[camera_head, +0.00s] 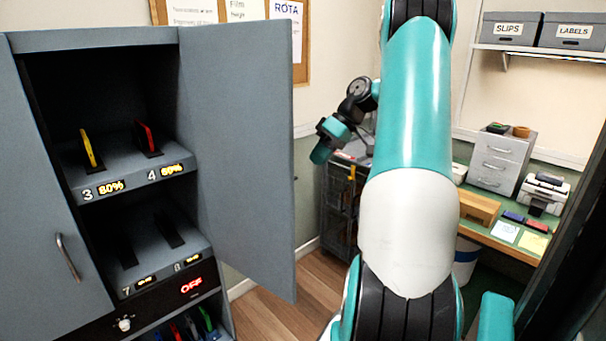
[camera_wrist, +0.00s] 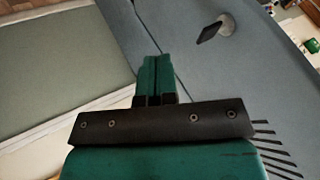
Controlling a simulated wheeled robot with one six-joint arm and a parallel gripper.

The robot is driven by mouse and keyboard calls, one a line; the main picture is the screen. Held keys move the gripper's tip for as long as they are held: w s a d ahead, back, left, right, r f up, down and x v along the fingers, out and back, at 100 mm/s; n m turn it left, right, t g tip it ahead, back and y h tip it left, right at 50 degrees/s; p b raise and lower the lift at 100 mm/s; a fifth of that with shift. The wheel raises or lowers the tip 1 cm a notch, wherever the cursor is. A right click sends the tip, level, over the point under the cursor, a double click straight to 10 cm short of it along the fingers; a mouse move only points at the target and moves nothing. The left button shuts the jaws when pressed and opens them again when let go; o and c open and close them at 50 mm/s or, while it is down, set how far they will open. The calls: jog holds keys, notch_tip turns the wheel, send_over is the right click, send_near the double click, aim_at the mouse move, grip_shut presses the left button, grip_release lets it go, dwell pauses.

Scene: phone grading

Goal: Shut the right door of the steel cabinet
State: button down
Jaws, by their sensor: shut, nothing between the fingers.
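The steel cabinet (camera_head: 95,37) is at the left in the head view. Its right door (camera_head: 240,140) stands wide open, swung out to the right with its inner face showing. Its left door (camera_head: 35,220) has a bar handle and looks shut. My gripper (camera_head: 320,156) is just right of the open door's free edge, with a gap between them in the picture; its depth from the door is hard to judge. In the wrist view my gripper (camera_wrist: 157,75) is shut and empty, in front of a grey-blue panel (camera_wrist: 190,70) bearing a dark oblong piece.
Phones stand in slots on the cabinet shelves, including a yellow one (camera_head: 87,148) and a red one (camera_head: 146,136). A dark wire rack (camera_head: 340,205) is behind the gripper. A green-topped bench (camera_head: 490,235) with drawers is at right. Wooden floor (camera_head: 280,320) is open below the door.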

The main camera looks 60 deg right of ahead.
jog(key=a, duration=0.1)
jog(key=a+f+p, duration=0.1)
jog(key=a, duration=0.1)
jog(key=w+a+f, duration=0.1)
jog(key=a, duration=0.1)
jog(key=shift+a, duration=0.1)
dwell(0.3)
